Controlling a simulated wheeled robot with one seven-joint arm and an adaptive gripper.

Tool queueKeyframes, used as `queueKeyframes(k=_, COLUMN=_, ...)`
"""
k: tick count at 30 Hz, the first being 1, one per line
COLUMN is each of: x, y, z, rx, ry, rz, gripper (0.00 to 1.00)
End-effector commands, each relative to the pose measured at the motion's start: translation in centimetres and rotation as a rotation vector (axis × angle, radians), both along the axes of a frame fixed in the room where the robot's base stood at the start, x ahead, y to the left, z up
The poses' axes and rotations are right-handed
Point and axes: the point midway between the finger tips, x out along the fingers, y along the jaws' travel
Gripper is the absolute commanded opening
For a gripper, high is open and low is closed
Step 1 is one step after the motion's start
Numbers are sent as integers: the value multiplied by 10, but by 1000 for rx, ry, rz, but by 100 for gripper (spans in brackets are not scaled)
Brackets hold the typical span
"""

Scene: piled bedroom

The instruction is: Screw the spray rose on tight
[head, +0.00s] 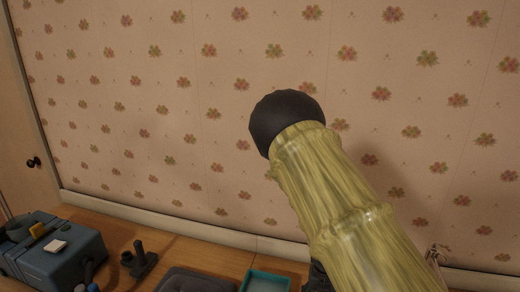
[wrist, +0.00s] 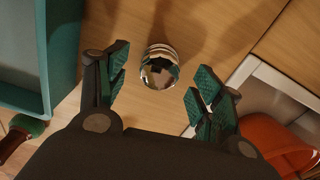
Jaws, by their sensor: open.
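In the wrist view my gripper (wrist: 157,82) is open, its two green-padded fingers spread apart. A shiny chrome rounded thing (wrist: 160,68) shows between and just beyond the fingertips, over the wooden surface. It looks like the spray rose, but I cannot be sure. Neither finger visibly touches it. Whether it sits on a thread, and how far it is turned, cannot be seen. In the head view the gripper and this chrome thing are not visible; a large yellowish arm part fills the middle and right.
A teal tray (wrist: 62,60) lies left of the gripper and shows in the head view (head: 268,274). An orange thing (wrist: 275,143) and a pale-framed panel (wrist: 262,80) are at right. A blue-grey case (head: 50,252), a black stand-like item (head: 140,260) and a dark pad (head: 195,281) stand near the wall.

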Motion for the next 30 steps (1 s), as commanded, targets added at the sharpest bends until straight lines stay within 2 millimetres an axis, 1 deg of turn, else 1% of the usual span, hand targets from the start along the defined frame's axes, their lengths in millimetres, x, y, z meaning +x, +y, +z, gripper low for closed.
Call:
queueKeyframes(k=1, x=0, y=0, z=8, rx=0, ry=0, rz=0, gripper=67)
queueKeyframes(k=16, x=0, y=0, z=45, rx=1, ry=1, rz=-1, gripper=67)
queueKeyframes(k=19, x=0, y=0, z=48, rx=1, ry=1, rz=-1, gripper=67)
queueKeyframes(k=30, x=0, y=0, z=46, rx=0, ry=1, rz=0, gripper=67)
